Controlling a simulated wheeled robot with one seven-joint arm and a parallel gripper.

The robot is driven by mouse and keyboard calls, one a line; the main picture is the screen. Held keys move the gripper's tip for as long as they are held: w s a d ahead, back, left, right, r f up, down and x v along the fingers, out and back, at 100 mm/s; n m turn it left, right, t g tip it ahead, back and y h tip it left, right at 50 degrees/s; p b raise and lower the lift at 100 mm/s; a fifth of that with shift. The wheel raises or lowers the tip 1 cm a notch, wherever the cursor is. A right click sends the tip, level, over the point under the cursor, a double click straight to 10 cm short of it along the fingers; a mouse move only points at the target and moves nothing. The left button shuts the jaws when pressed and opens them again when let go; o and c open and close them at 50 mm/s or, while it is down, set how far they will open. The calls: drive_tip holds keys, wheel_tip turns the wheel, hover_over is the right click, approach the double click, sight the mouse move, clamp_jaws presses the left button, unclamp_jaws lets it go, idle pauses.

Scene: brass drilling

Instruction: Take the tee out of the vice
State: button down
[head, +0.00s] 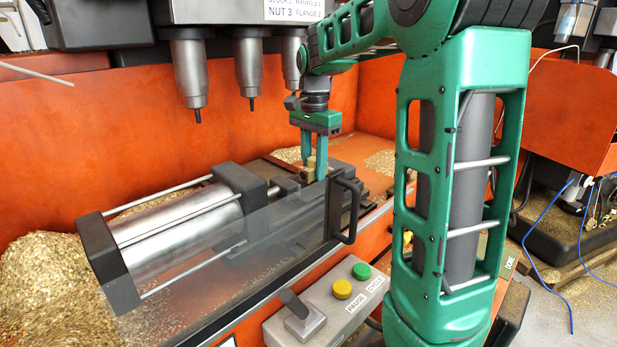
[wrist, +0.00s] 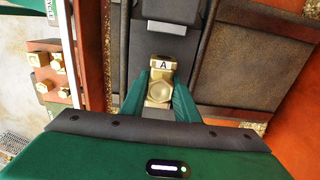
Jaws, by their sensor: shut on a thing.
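The brass tee (wrist: 160,92) shows in the wrist view with a hexagonal end towards the camera and a label "A" beside it. My gripper (wrist: 158,100) has its two green fingers closed on either side of the tee. In the head view my gripper (head: 315,165) reaches down at the vice (head: 290,192), and a small part of the tee (head: 310,170) shows between the fingers. The vice's dark jaws lie around the tee's place; whether they press on it I cannot tell.
Drill spindles (head: 190,75) hang above and left of my gripper. A clear guard with a black handle (head: 345,208) stands in front of the vice. A large cylinder (head: 180,225) lies left. A control box (head: 325,305) is at the front. Brass fittings (wrist: 45,72) show left in the wrist view.

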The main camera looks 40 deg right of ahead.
sight(314, 159)
drive_tip(key=shift+r, duration=2.9)
